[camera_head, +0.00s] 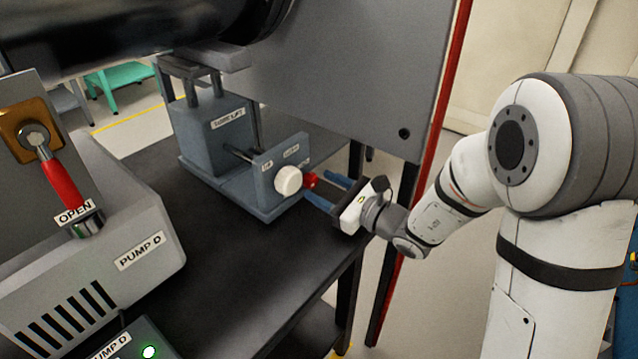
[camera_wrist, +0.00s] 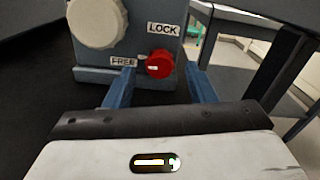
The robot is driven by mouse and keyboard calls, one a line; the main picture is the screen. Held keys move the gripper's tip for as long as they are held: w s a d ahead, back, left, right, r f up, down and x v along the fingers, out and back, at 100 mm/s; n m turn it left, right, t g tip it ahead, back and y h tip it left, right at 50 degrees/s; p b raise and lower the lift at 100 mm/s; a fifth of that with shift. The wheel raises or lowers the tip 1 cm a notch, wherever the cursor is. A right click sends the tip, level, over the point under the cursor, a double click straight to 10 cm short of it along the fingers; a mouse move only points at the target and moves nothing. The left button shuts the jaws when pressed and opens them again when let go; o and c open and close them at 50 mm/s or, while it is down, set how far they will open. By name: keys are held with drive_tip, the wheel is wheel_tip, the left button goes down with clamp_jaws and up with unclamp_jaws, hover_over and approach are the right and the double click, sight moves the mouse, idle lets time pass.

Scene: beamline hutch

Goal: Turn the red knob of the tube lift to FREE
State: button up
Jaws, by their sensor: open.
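The tube lift (camera_head: 213,130) is a blue-grey unit on the black bench, with a front control block (camera_head: 272,160). Its red knob (camera_head: 309,180) sits on the front face, beside a larger white round knob (camera_head: 288,180). In the wrist view the red knob (camera_wrist: 160,62) has the FREE label (camera_wrist: 123,62) on its left and the LOCK label (camera_wrist: 163,29) above it. A white mark on the knob's face points left, toward FREE. My gripper (camera_head: 317,186) is open in front of the knob. Its blue fingers lie on either side of the knob, with visible gaps.
Pump D (camera_head: 125,235), with a red-handled valve, stands at the left of the bench (camera_head: 235,260). A large grey panel (camera_head: 350,70) with a red edge post rises behind my gripper. Bare bench top lies in front of the lift.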

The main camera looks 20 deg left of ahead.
drive_tip(key=v, duration=0.5)
drive_tip(key=shift+s+d+p, duration=0.15)
drive_tip(key=shift+d+p, duration=0.2)
drive_tip(key=shift+d, duration=0.05)
